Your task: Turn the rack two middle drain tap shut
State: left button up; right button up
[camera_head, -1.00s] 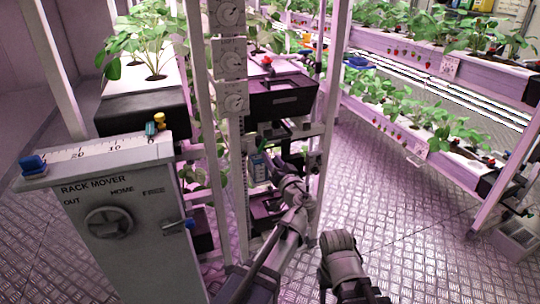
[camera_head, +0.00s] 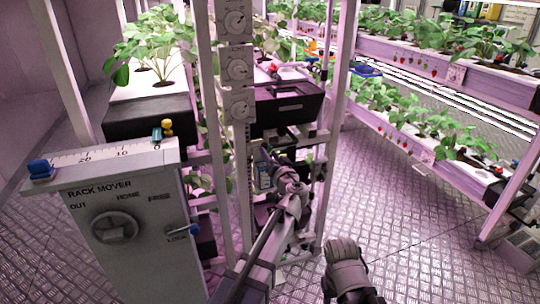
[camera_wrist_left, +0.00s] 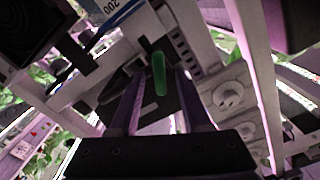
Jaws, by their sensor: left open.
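A green tap handle (camera_wrist_left: 158,73) shows in the left wrist view, between and just beyond the two dark fingers of my left gripper (camera_wrist_left: 160,92). The fingers are apart, with a gap on each side of the handle; I cannot tell whether either one touches it. In the head view my left gripper (camera_head: 270,156) reaches into the rack below the dark upper tank (camera_head: 286,108). The tap itself is hidden there behind the gripper and arm.
Pale rack posts (camera_head: 335,120) stand close on both sides of my left arm. Round dials (camera_head: 238,72) line one post. A grey rack mover box (camera_head: 125,225) stands at the left. Another planted rack (camera_head: 470,75) is at the right, with open metal floor (camera_head: 410,230) before it.

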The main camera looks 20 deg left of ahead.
pick_arm(q)
jog(key=shift+c, duration=0.3)
grip_shut()
jog(key=shift+m, duration=0.4)
jog(key=m, duration=0.6)
jog(key=shift+d+f, duration=0.1)
jog(key=m, duration=0.5)
jog(key=shift+f, duration=0.1)
jog(key=shift+m, duration=0.4)
jog(key=shift+o, duration=0.3)
grip_release()
